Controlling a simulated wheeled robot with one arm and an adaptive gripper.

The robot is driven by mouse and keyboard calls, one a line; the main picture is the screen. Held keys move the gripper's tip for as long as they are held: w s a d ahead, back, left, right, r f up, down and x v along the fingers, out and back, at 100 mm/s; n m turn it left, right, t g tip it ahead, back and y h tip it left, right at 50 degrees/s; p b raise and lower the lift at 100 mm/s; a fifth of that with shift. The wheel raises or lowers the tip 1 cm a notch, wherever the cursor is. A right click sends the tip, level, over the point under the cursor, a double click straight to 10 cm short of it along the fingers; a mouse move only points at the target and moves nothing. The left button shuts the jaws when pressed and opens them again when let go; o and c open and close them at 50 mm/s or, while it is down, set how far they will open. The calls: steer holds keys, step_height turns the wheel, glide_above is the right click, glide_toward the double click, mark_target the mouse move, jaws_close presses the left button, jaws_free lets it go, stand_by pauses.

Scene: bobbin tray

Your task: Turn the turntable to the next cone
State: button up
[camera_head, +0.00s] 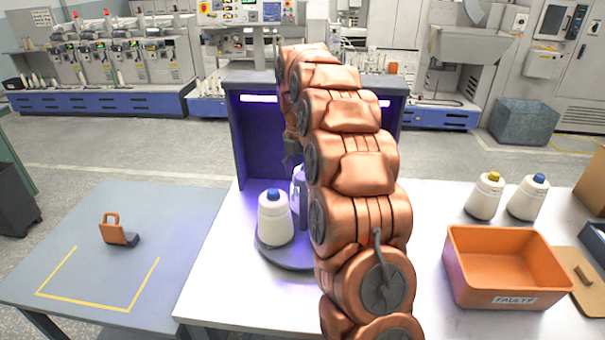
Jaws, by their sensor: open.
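The round grey turntable (268,254) stands on the white table in front of a dark booth lit violet inside. A white cone with a blue top (274,218) stands upright on its left part. A pale shape just right of that cone is mostly hidden by my arm, and I cannot tell if it is another cone. My gripper (292,160) is only partly in view, behind my copper arm at the booth opening, above and behind the blue-topped cone. It is open, and I see nothing held. My arm covers the turntable's right part.
An orange bin (506,268) labelled "FAULTY" is at the right. Behind it stand a yellow-topped cone (485,196) and a blue-topped cone (527,198). A left table (170,245) holds an orange-handled block (118,231) beside yellow tape.

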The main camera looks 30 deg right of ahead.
steer(key=shift+r, duration=0.1)
steer(key=shift+w+a+r, duration=0.1)
steer(key=shift+w+r, duration=0.1)
steer(key=shift+r, duration=1.55)
steer(key=shift+w+a+r, duration=0.1)
steer(key=shift+w+r, duration=0.05)
steer(key=shift+r, duration=1.75)
steer(key=shift+s, duration=0.1)
steer(key=shift+s+a+r, duration=0.1)
steer(key=shift+s+a, duration=0.1)
steer(key=shift+a, duration=0.1)
steer(key=s+a+m, duration=0.6)
steer(key=s, duration=0.3)
steer(key=s+a+m, duration=0.6)
steer(key=s+a, duration=0.1)
steer(key=s, duration=0.3)
steer(key=s+a+f+m, duration=0.1)
steer(key=s+f+m, duration=0.2)
steer(key=s, duration=0.4)
steer(key=s+a+f+m, duration=0.2)
steer(key=s+f+m, duration=0.1)
steer(key=s, duration=0.4)
steer(key=s+a+f+m+g, duration=0.1)
steer(key=s+f+m, duration=0.2)
steer(key=s+m, duration=0.2)
steer(key=shift+s+a+f, duration=0.15)
steer(key=shift+s+a, duration=0.15)
steer(key=shift+s, duration=0.7)
